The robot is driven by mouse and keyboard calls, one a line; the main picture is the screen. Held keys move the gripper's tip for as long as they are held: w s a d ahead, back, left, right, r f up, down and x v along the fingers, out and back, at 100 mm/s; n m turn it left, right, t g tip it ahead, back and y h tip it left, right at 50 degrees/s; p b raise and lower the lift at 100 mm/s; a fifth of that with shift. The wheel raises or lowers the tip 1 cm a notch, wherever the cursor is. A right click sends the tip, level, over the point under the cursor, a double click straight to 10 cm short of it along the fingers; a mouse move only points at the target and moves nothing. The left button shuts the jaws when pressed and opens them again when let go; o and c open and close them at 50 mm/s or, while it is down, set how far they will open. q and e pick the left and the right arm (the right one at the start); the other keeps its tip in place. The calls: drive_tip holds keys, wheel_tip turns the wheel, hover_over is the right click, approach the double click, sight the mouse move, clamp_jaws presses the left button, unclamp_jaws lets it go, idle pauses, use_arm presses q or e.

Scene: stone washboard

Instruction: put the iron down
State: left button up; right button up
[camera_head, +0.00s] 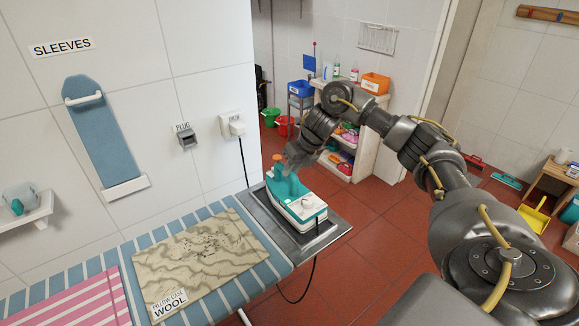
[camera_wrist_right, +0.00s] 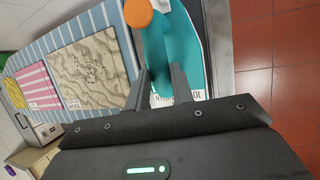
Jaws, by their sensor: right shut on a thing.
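The teal and white iron (camera_head: 308,209) is over the metal rest plate (camera_head: 333,226) at the far end of the ironing board. It looks level and seems to touch the plate, but I cannot see its underside. An orange knob tops it. My right gripper (camera_head: 287,172) comes from above and is shut on the iron's handle. In the right wrist view, the two fingers of this gripper (camera_wrist_right: 163,88) close on the handle, with the iron's teal body (camera_wrist_right: 187,42) beneath. My left gripper is not in view.
A patterned wool pillow case (camera_head: 195,262) lies on the striped board (camera_head: 255,293), beside a pink striped cloth (camera_head: 70,305). The iron's cord (camera_head: 243,160) runs to a wall socket (camera_head: 232,126). A cluttered shelf (camera_head: 367,150) stands behind. Red tiled floor lies right of the plate.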

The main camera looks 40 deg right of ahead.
sight(286, 187)
drive_tip(key=shift+w+d, duration=0.1)
drive_tip(key=shift+w, duration=0.05)
drive_tip(key=shift+w+d+f, duration=0.1)
drive_tip(key=shift+d+f, duration=0.05)
drive_tip(key=shift+f, duration=0.8)
drive_tip(key=shift+d+f, duration=0.1)
drive_tip(key=shift+f, duration=0.8)
drive_tip(key=o, duration=0.5)
drive_tip(key=shift+a+f, duration=0.1)
drive_tip(key=o, duration=0.5)
drive_tip(key=shift+c, duration=0.2)
drive_tip(key=p+v, duration=0.1)
drive_tip(key=v, duration=1.1)
drive_tip(key=shift+s+p, duration=0.2)
drive_tip(key=shift+p, duration=0.2)
